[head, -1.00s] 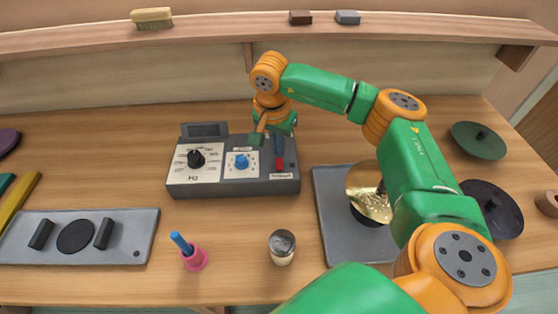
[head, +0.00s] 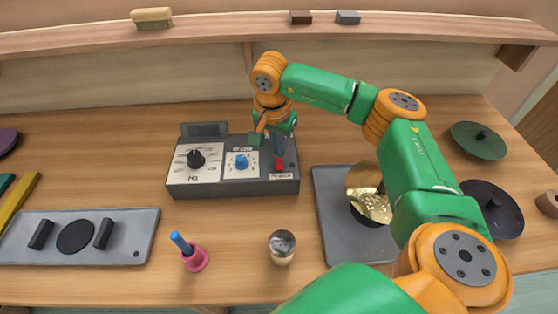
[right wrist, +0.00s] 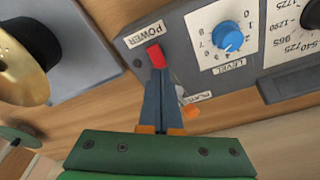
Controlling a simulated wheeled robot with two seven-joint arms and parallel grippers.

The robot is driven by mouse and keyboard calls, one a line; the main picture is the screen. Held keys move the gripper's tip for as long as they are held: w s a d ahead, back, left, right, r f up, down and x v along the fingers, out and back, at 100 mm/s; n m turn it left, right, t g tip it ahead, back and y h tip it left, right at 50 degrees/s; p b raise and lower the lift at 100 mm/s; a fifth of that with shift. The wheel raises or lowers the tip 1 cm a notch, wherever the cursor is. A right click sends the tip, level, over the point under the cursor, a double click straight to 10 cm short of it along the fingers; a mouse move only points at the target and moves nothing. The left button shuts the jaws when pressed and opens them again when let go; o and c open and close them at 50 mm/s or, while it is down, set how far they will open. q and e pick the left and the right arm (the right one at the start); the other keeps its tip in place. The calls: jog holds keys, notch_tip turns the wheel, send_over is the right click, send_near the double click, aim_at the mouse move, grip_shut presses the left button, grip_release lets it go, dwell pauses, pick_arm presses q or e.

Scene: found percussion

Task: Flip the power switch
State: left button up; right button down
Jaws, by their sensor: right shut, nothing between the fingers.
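The grey control box (head: 233,188) stands on the bench near the middle, with a small red power switch (head: 279,162) at its right end above the "POWER" label. The switch also shows in the right wrist view (right wrist: 155,56), next to that label. My right gripper (head: 279,150) is over the right end of the box, fingers pointing down. In the right wrist view its two blue-grey fingers (right wrist: 157,72) are together and empty, with their tips at the red switch. I cannot tell whether they touch it or which way the switch is set. My left gripper is not in view.
The box also has a black knob (head: 196,159) and a blue level knob (head: 241,161). A brass disc (head: 370,203) stands on a grey plate (head: 336,226) to the right, close to my arm.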

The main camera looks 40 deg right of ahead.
aim_at(279, 160)
jog(key=shift+f+b, duration=0.7)
jog(key=shift+f, duration=0.2)
dwell(0.4)
jog(key=shift+r, duration=0.1)
notch_tip(279, 160, up, 7)
jog(key=p, duration=0.5)
jog(key=shift+p, duration=0.4)
